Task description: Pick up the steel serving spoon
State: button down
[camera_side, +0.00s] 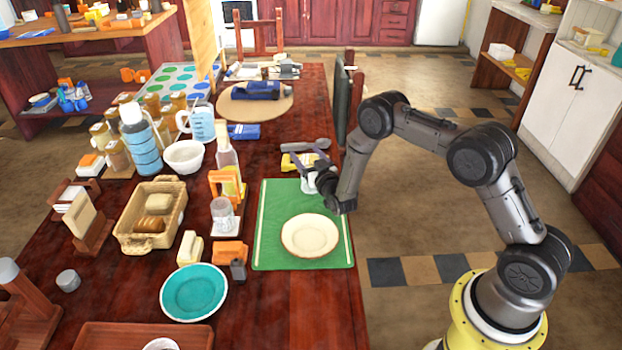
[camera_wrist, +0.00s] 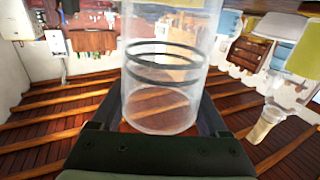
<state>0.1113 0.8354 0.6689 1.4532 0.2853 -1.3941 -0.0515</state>
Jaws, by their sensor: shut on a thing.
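The steel serving spoon (camera_side: 318,144) lies on the dark red table, just beyond the far edge of the green mat, in the side view. It is grey, with its bowl to the right. My gripper (camera_side: 306,168) is low over the far right part of the mat, nearer the camera than the spoon and apart from it. It is shut on a clear glass (camera_side: 309,183). In the wrist view the glass (camera_wrist: 162,75) fills the space between the fingers, a see-through cylinder with two dark rings. I cannot make out the spoon in the wrist view.
A cream plate (camera_side: 310,235) lies on the green mat (camera_side: 275,208). A yellow packet (camera_side: 291,162) lies beside the gripper, close to the spoon. A bottle (camera_side: 227,163) and a white bowl (camera_side: 184,156) stand to the left. The table's right edge is close to the spoon.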

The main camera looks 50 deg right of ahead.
jog(key=shift+r, duration=0.1)
jog(key=shift+r, duration=0.45)
notch_tip(320, 180, up, 2)
jog(key=shift+r, duration=0.2)
jog(key=s+a+r, duration=0.3)
jog(key=s+r, duration=0.6)
jog(key=s, duration=0.4)
jog(key=shift+s+r, duration=0.3)
jog(key=shift+s, duration=0.05)
